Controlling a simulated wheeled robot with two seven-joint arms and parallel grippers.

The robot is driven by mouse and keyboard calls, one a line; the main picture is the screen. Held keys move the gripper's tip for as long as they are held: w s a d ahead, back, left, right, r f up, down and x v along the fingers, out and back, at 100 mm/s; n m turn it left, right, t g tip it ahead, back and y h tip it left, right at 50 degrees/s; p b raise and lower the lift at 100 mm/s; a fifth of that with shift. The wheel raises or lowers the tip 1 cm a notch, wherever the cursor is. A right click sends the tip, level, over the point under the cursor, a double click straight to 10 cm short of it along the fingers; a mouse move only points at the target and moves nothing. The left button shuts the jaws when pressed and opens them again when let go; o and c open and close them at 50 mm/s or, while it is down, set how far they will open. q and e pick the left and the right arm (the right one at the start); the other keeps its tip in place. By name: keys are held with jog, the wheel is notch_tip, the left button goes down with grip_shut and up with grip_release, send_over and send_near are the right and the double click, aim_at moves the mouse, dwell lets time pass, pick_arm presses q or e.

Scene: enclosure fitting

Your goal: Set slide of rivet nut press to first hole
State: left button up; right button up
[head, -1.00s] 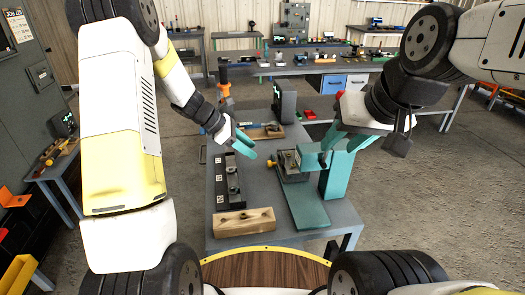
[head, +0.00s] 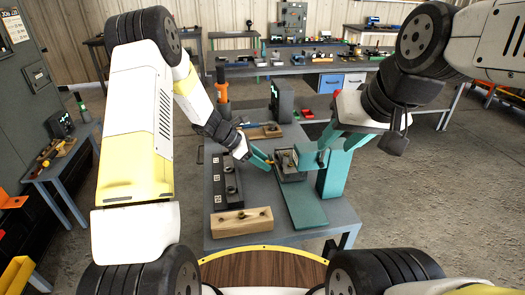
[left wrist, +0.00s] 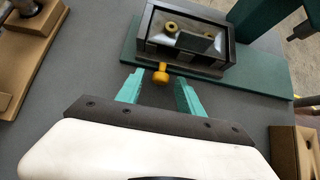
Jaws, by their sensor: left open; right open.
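The rivet nut press has a flat teal base (head: 303,207) and a teal column (head: 333,175) on the grey table. Its slide, a dark box-like carriage (head: 292,172), sits on the base and also shows in the left wrist view (left wrist: 148,50) with two brass-coloured round parts inside. A yellow knob (left wrist: 161,74) sticks out of the carriage's near side. My left gripper (head: 262,160) is open at the carriage's left. In the left wrist view its fingers (left wrist: 158,92) lie either side of the knob, apart from it. Holes for the slide cannot be made out.
A black block with numbered labels (head: 227,186) and a wooden block with holes (head: 242,222) stand left of the press. A dark display unit (head: 282,101) and a wooden tray (head: 265,131) are behind. A long bench (head: 300,69) runs along the back.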

pick_arm(q)
grip_shut()
dwell(1.3)
